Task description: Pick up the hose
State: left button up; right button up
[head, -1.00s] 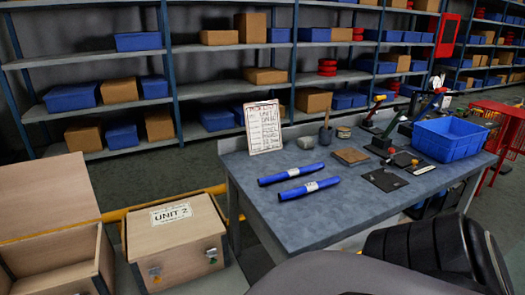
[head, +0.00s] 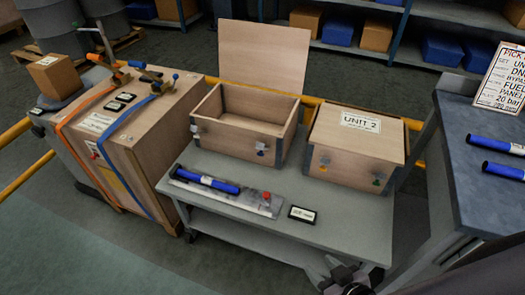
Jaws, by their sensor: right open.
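A blue hose (head: 208,180) with a dark end and a white label lies on a flat grey tray (head: 255,203) on the cart. Two more blue hoses, an upper one (head: 497,144) and a lower one (head: 503,171), lie on the workbench at the right, cut off by the picture edge. My right gripper (head: 347,278) shows dark at the bottom edge, in front of the cart, open and apart from all hoses. Its fingers are partly cut off. My left gripper is out of view.
On the grey cart (head: 330,222) stand an open empty wooden box (head: 234,138) and a closed box marked UNIT 2 (head: 352,151). A small black label (head: 302,214) lies in front. A strapped wooden crate (head: 135,140) stands left. The workbench (head: 455,185) borders the right.

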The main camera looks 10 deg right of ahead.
aim_at(205, 179)
jog(key=i+j, duration=0.5)
jog(key=j, duration=0.2)
jog(key=i+j+z, duration=0.1)
jog(key=z, duration=0.3)
jog(key=j+z, duration=0.35)
jog(key=l+z, duration=0.1)
jog(key=z, duration=0.75)
jog(key=i+j, duration=0.05)
